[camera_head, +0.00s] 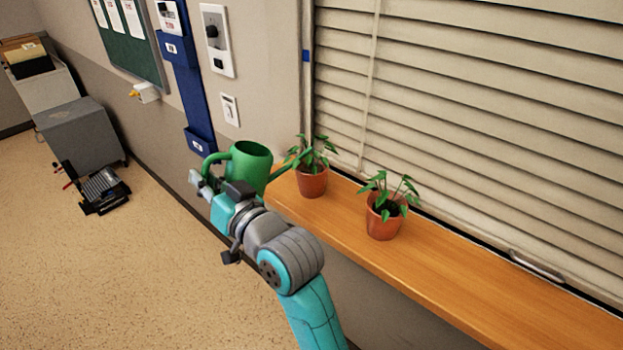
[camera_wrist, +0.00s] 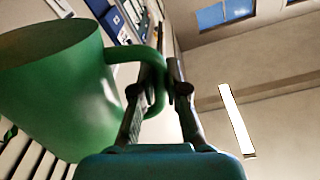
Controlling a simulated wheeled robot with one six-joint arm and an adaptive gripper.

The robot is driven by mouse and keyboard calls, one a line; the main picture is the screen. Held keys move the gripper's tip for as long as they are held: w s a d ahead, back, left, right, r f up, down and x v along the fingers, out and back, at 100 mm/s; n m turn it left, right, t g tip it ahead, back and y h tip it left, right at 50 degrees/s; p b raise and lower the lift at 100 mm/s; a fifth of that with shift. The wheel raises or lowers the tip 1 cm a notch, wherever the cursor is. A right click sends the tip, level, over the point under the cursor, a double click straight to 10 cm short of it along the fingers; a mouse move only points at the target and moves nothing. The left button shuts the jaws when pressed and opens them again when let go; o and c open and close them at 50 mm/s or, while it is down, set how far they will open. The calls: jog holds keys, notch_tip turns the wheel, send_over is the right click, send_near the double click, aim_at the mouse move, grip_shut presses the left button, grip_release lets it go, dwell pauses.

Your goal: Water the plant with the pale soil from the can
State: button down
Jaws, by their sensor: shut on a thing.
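My gripper (camera_head: 206,181) is shut on the handle of a green watering can (camera_head: 250,166), left of the wooden sill's end. The can looks roughly upright, its spout pointing right towards the left plant (camera_head: 312,181). The spout tip is near that plant's leaves; I cannot tell if they touch. The right plant (camera_head: 383,222) stands apart on the sill, and its soil looks dark. The left pot's soil is mostly hidden by leaves. In the wrist view the fingers (camera_wrist: 168,72) close around the can's handle, with the can body (camera_wrist: 65,85) at left.
The wooden sill (camera_head: 480,290) is clear right of the plants, with closed blinds (camera_head: 480,110) behind it. Blue wall holders (camera_head: 190,90) and switches are on the wall behind the can.

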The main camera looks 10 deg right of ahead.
jog(key=shift+r, duration=0.25)
jog(key=shift+r, duration=0.3)
jog(key=shift+f, duration=0.1)
dwell(0.9)
notch_tip(320, 180, down, 8)
jog(key=n, duration=0.4)
jog(key=shift+w+d+g, duration=0.15)
jog(key=shift+d+g, duration=0.2)
jog(key=shift+g, duration=0.05)
jog(key=shift+r, duration=2.65)
